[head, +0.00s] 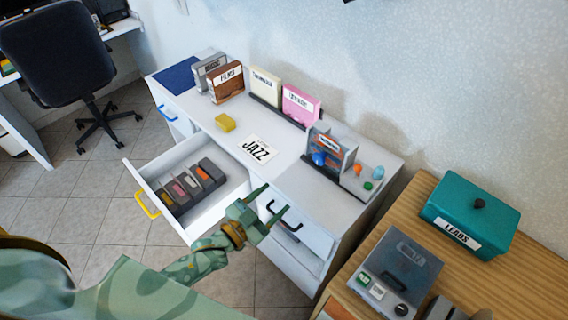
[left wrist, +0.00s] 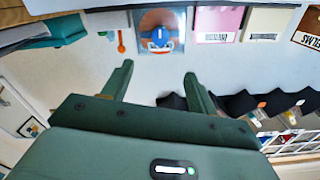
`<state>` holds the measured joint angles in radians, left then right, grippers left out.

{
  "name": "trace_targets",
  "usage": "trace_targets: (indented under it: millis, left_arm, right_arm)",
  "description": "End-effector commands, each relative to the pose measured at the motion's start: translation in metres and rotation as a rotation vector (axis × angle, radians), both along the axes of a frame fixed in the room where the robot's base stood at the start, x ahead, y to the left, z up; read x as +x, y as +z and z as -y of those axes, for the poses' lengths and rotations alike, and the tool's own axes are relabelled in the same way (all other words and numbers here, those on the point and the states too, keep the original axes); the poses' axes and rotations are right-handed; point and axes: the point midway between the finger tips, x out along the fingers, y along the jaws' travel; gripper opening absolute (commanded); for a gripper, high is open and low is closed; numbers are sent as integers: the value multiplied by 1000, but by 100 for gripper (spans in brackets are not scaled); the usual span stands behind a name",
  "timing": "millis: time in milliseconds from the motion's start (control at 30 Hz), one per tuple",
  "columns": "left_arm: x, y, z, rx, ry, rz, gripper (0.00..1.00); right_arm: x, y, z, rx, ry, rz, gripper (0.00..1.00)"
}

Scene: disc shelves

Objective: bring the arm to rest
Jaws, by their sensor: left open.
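My left gripper (head: 277,198) is open and empty, with its two fingers apart. It is over the front edge of the white cabinet (head: 220,135), to the right of the pulled-out drawer (head: 220,204). A clear case with a blue item (left wrist: 160,40) stands beyond the fingertips. My right gripper is not in view.
The drawer with a yellow handle (head: 147,205) holds a dark rack (head: 180,200) of discs. Labelled boxes, including a pink one (head: 300,104), line the cabinet's back. A teal box (head: 470,213) sits on the wooden unit.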

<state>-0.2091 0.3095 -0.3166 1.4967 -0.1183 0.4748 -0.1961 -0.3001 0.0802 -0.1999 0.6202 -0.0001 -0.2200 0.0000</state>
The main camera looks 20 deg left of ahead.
Motion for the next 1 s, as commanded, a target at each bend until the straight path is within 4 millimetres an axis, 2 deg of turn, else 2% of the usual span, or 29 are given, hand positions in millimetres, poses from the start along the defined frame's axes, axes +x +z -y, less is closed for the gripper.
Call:
trace_targets:
  millis: [167, 267, 367, 467, 500, 567, 600, 667, 700, 767, 900, 1000]
  left_arm:
    - [0, 0, 0, -1, 0, -2, 59]
    - [0, -9, -1, 13, 6, -41, 59]
    - [-7, -46, -13, 62, 32, -155, 59]
    - [-27, -103, -32, 124, 79, -324, 59]
    - [-39, -128, -40, 149, 101, -401, 59]
    - [-62, -165, -52, 182, 133, -518, 59]
    - [-79, -188, -60, 203, 153, -595, 59]
    - [-108, -220, -69, 232, 180, -708, 59]
    - [-129, -239, -75, 249, 196, -784, 59]
    - [-163, -266, -82, 274, 220, -894, 59]
    - [-250, -315, -91, 321, 261, -1143, 59]
    - [-308, -335, -90, 343, 277, -1290, 59]
  right_arm:
    - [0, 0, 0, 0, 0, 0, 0]
    - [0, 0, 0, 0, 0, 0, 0]
    - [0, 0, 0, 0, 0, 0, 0]
    - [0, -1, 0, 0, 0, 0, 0]
    - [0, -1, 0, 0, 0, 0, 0]
    - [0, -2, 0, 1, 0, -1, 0]
    - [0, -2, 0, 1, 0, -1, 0]
    - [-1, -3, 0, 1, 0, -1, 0]
    - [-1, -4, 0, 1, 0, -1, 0]
    - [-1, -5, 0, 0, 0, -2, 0]
    - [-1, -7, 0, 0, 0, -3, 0]
    - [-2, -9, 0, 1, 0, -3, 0]
